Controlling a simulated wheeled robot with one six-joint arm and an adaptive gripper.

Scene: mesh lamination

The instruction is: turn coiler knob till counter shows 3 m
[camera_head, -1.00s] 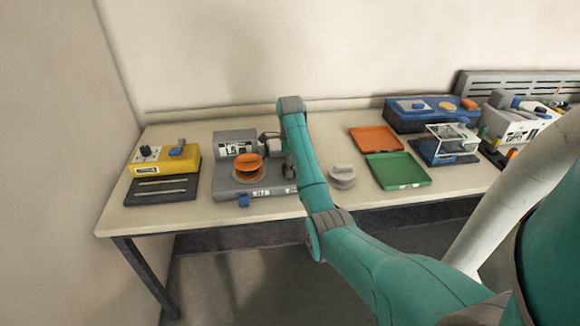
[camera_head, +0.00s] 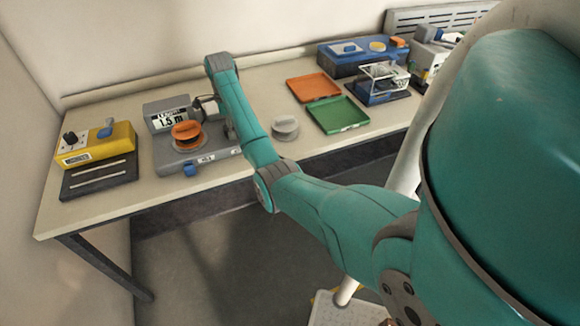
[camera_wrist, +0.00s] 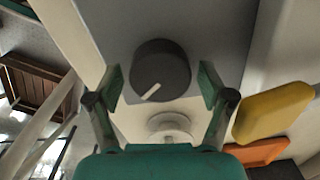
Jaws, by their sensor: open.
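The coiler (camera_head: 168,158) is a grey unit on the table, with an orange spool (camera_head: 187,131) on its front. Its counter display (camera_head: 169,121) reads 1.5 m. In the wrist view the dark round knob (camera_wrist: 160,68) fills the middle, with a white mark pointing to the lower left. My open gripper (camera_wrist: 160,85) has one finger on each side of the knob, with gaps visible.
A yellow device (camera_head: 95,147) stands left of the coiler. A grey round piece (camera_head: 285,127) lies to the right. Orange (camera_head: 313,87) and green (camera_head: 338,115) trays and a blue machine (camera_head: 350,60) stand farther right. The front table strip is clear.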

